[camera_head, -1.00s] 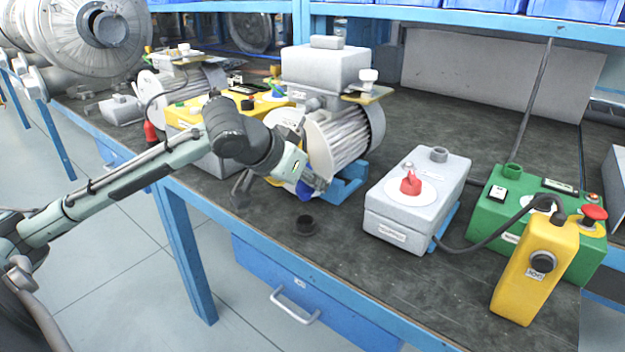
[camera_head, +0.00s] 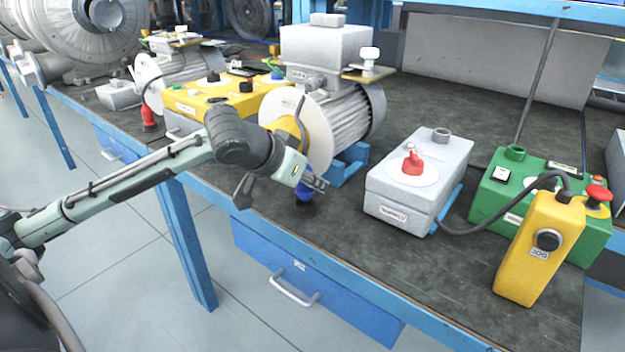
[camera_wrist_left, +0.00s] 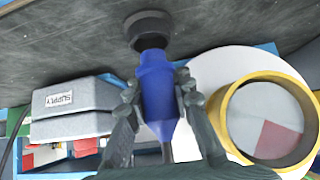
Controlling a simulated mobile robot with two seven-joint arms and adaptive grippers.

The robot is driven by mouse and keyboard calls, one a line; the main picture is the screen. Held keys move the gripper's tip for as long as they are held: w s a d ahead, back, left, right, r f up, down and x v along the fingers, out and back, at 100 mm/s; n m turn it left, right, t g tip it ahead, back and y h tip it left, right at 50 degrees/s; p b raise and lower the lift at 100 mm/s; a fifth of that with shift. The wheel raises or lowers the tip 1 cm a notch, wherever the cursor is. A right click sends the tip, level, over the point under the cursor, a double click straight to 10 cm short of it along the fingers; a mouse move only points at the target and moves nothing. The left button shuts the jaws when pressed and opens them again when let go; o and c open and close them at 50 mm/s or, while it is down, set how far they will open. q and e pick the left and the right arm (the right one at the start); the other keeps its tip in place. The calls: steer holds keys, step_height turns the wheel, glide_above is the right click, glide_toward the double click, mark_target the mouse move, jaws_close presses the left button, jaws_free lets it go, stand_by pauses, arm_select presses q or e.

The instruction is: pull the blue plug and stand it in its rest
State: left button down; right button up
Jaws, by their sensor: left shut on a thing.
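The blue plug (camera_wrist_left: 158,88) is between the fingers of my left gripper (camera_wrist_left: 160,100), which is shut on it. In the head view the plug (camera_head: 304,188) shows below the fingertips of my left gripper (camera_head: 318,183). The black round rest (camera_head: 305,209) stands on the bench top directly below the plug. In the left wrist view the rest (camera_wrist_left: 148,26) lies just past the plug's end, lined up with it. I cannot tell whether the plug's tip is inside the rest. My right gripper is not in view.
The blower (camera_head: 325,120) with its yellow-ringed inlet (camera_wrist_left: 268,122) stands close beside my left gripper. A grey supply box (camera_head: 418,180) with a red knob, a green box (camera_head: 510,195) and a yellow pendant (camera_head: 540,248) stand to the right. Bench between is clear.

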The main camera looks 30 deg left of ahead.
arm_select(q)
steer(key=shift+p, duration=0.45)
steer(key=shift+f+b, duration=0.55)
steer(key=shift+f, duration=0.65)
stand_by(0.8)
steer(key=c, duration=1.3)
jaws_free()
steer(key=shift+o, duration=0.2)
steer(key=shift+d+f, duration=0.1)
steer(key=shift+s, duration=0.1)
steer(key=shift+v, duration=3.8)
